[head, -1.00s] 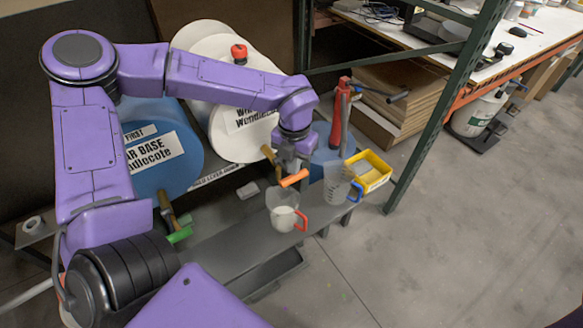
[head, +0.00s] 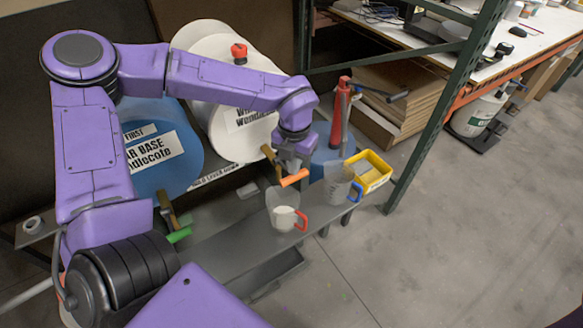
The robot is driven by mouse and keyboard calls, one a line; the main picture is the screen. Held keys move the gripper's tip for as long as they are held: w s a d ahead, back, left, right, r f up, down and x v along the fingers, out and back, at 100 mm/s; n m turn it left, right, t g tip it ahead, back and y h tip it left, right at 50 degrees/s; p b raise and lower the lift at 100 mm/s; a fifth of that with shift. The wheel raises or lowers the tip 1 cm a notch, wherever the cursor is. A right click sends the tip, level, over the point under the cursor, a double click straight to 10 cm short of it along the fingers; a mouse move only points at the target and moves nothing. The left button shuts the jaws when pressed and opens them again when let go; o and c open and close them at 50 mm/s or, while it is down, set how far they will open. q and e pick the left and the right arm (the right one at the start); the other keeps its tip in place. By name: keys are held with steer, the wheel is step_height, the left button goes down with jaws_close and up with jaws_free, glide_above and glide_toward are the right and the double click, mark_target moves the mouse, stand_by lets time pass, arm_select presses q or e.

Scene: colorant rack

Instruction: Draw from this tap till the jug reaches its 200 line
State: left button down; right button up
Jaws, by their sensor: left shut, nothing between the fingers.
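A clear jug with a red handle (head: 284,213) stands upright on the grey bench under the white drum's tap. White liquid shows in its lower part; I cannot read its marks or the level against the 200 line. The tap (head: 268,153) is brass-coloured with an orange lever (head: 294,178). My left gripper (head: 291,166) is shut and empty right at the orange lever, pointing down; I cannot tell whether it touches. It hides part of the tap and its outlet. My right gripper is out of view.
A second clear jug with a blue handle (head: 338,185) stands just right. A yellow bin (head: 373,171) and a red-topped pump (head: 340,115) are behind it. A blue drum (head: 155,150) has a tap with a green lever (head: 178,235).

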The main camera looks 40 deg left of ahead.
arm_select(q)
steer(key=shift+f+b, duration=0.95)
steer(key=shift+f, duration=0.5)
steer(key=shift+r, duration=0.15)
step_height(320, 180, up, 3)
steer(key=p, duration=0.3)
steer(key=shift+r+p, duration=0.1)
steer(key=shift+p, duration=0.2)
steer(key=shift+r, duration=0.2)
steer(key=shift+f, duration=0.15)
steer(key=shift+r, duration=0.2)
step_height(320, 180, up, 5)
steer(key=p, duration=0.4)
steer(key=shift+f+p, duration=0.2)
steer(key=shift+p, duration=0.1)
